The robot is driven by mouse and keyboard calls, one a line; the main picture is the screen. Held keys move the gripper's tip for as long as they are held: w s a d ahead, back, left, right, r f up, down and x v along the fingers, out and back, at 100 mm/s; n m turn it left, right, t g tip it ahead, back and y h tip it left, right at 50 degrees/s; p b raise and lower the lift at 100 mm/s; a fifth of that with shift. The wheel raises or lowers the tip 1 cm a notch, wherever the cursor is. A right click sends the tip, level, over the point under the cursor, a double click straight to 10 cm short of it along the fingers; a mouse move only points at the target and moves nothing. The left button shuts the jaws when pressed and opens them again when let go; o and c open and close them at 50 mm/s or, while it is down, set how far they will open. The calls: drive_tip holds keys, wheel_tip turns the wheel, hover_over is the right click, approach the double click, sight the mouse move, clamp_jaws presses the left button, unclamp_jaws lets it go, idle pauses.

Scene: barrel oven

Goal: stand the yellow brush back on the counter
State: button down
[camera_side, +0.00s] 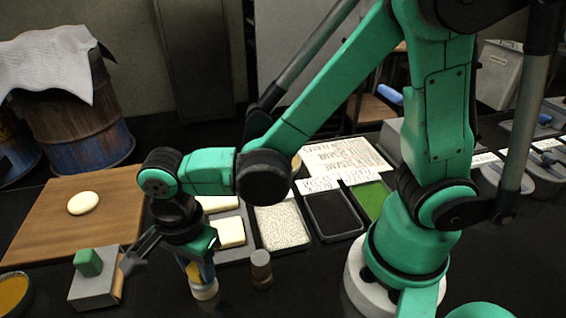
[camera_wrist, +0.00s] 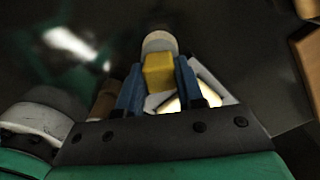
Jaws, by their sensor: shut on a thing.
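The yellow brush (camera_side: 195,272) is in my gripper (camera_side: 193,262) in the side view, left of centre over the dark counter (camera_side: 235,299). It hangs roughly upright, with its pale round end (camera_side: 204,291) down. Whether that end touches the counter I cannot tell. In the wrist view the yellow part of the brush (camera_wrist: 158,72) sits between the two blue fingers of my gripper (camera_wrist: 158,88), which are shut on it. The pale end (camera_wrist: 159,41) sticks out beyond the fingertips. My gripper hides the upper part of the brush in the side view.
A short brown cylinder (camera_side: 261,269) stands close right of the brush. A grey box with a green block (camera_side: 88,262) is to the left, near a bowl of orange stuff (camera_side: 12,291). Behind are a wooden board (camera_side: 50,232) with a pale disc and several trays (camera_side: 282,226).

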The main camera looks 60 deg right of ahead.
drive_tip(key=shift+c, duration=2.4)
unclamp_jaws()
wheel_tip(320, 180, up, 5)
drive_tip(key=shift+f, duration=0.1)
drive_tip(key=shift+d+r, duration=0.1)
drive_tip(key=shift+r, duration=0.15)
drive_tip(key=shift+w+d+r+n, duration=0.1)
drive_tip(key=shift+d+r+n, duration=0.2)
drive_tip(key=shift+n, duration=0.1)
drive_tip(key=d+r+n+t, duration=0.3)
drive_tip(key=d+n+t, duration=0.4)
drive_tip(key=d+n, duration=0.7)
drive_tip(key=shift+w+r+n, duration=0.4)
drive_tip(key=shift+w+n, duration=0.05)
drive_tip(key=shift+n, duration=0.45)
